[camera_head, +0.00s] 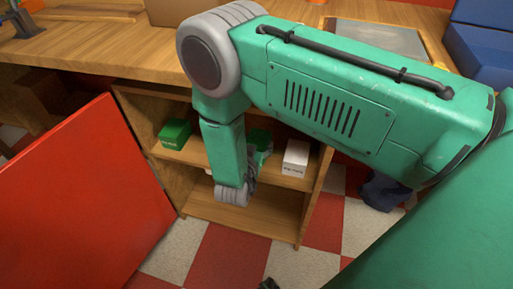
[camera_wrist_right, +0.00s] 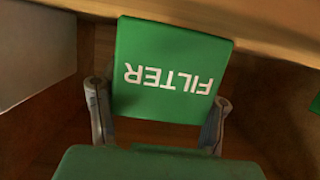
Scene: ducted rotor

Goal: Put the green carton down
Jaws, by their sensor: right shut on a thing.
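The green carton (camera_wrist_right: 168,70), marked FILTER and upside down in the wrist view, is between the two fingers of my right gripper (camera_wrist_right: 158,112), which is shut on it. In the head view a small part of this carton (camera_head: 260,137) shows behind my right forearm, inside the wooden shelf unit. My right gripper (camera_head: 262,158) is mostly hidden there by the wrist. I cannot tell whether the carton's underside touches the shelf board. My left gripper does not show clearly in either view.
On the same shelf board (camera_head: 205,155), another green carton (camera_head: 174,133) stands left and a white carton (camera_head: 295,158) right of the held one. The lower shelf (camera_head: 240,212) looks empty. A wooden worktop (camera_head: 120,50) overhangs the unit. A red panel (camera_head: 85,200) stands at left.

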